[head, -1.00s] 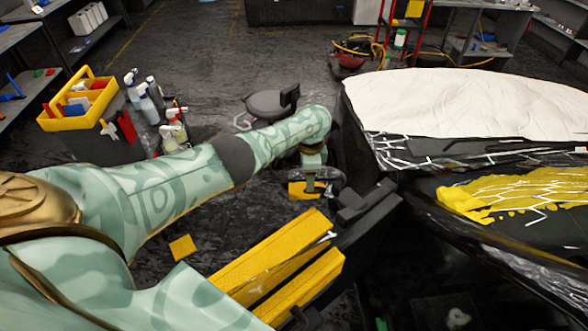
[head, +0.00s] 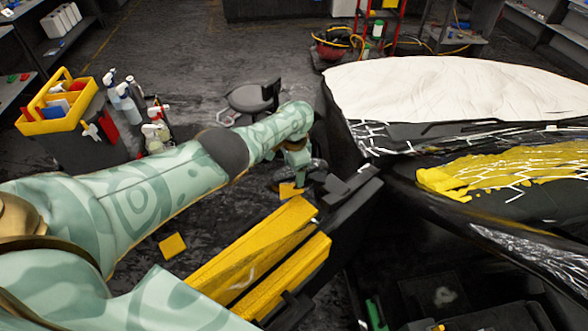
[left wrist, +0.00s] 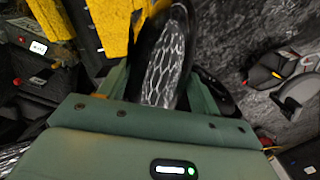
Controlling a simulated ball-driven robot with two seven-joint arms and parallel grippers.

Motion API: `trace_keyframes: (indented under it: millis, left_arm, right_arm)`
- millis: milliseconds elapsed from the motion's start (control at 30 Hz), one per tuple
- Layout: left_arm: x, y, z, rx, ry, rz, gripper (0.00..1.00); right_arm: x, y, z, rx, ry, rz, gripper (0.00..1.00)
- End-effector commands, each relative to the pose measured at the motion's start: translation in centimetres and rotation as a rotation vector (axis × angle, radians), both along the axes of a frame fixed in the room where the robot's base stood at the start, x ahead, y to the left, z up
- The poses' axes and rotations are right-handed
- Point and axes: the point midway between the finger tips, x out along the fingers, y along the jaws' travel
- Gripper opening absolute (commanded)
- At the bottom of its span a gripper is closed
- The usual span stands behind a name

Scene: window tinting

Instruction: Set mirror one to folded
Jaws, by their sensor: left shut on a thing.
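The side mirror (left wrist: 163,68), with a dark rim and a patterned reflective face, stands between the fingers of my left gripper (left wrist: 158,88) in the left wrist view. My left gripper (head: 298,160) is shut on it, beside the car's dark front edge in the head view. There the mirror is mostly hidden by my own arm, so its exact fold angle cannot be told. My right gripper is not in view.
The car (head: 440,95) with a white cover fills the right. A yellow square (head: 173,245) lies on the floor.

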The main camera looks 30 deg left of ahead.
Motion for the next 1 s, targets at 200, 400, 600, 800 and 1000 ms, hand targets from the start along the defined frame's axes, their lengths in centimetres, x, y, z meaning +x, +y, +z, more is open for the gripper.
trace_keyframes:
  millis: [200, 400, 600, 800, 1000]
  left_arm:
    - [0.0, -0.1, -0.1, -0.005, -0.001, 0.008, 0.85]
    - [0.0, -0.1, 0.0, -0.003, -0.001, 0.006, 0.85]
    - [0.0, 0.0, 1.9, -0.003, 0.000, 0.004, 0.85]
    - [0.0, -0.1, 7.1, -0.005, -0.003, 0.004, 0.85]
    - [0.1, -0.1, 12.1, -0.005, -0.004, 0.004, 0.85]
  right_arm:
    - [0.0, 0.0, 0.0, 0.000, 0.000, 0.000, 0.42]
    - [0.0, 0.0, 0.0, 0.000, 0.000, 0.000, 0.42]
    - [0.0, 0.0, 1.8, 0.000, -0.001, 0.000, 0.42]
    - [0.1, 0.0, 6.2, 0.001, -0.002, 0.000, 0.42]
    - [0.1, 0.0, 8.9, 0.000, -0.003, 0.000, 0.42]
